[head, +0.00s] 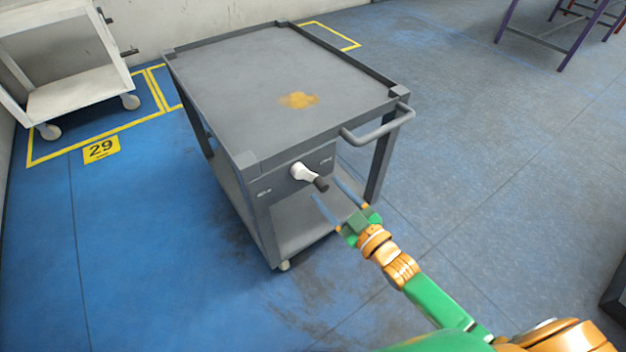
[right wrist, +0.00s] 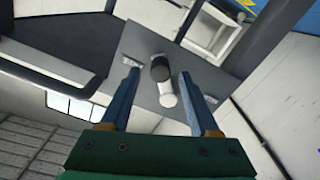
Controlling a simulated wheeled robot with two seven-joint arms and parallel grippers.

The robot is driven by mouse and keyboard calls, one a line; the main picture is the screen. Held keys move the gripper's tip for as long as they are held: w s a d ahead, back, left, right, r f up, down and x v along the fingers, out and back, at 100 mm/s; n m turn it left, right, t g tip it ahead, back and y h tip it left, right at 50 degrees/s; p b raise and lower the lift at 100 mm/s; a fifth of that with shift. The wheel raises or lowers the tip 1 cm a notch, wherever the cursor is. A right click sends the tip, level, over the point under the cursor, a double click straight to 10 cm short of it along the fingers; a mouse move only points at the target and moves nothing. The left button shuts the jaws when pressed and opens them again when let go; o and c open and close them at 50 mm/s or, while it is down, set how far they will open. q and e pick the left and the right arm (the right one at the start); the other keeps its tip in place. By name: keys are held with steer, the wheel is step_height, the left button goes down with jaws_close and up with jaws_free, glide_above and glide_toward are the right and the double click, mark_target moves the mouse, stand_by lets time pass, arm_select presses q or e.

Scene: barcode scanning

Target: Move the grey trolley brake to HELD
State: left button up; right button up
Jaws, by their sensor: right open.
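The grey trolley (head: 270,85) stands in the middle of the head view, with an orange-brown stain on its top. Its brake lever (head: 307,174) has a white hub and a dark grip, and sits on a grey panel under the near edge. The lever points down and to the right in the head view. Small labels sit on either side of it, too small to read. My right gripper (head: 339,200) is open in front of the panel, just right of and below the grip. In the right wrist view the brake lever (right wrist: 162,80) shows beyond and between the open fingers, apparently untouched.
The trolley's push handle (head: 380,128) juts out above and right of my right gripper. A trolley leg (head: 377,172) stands behind the gripper. A white trolley (head: 70,75) stands at the left by a yellow 29 floor mark (head: 101,149).

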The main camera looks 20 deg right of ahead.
mark_target(326, 188)
steer(key=b+x, duration=0.1)
steer(key=x, duration=0.3)
steer(key=shift+f, duration=0.1)
steer(key=shift+s, duration=0.1)
jaws_close()
stand_by(1.2)
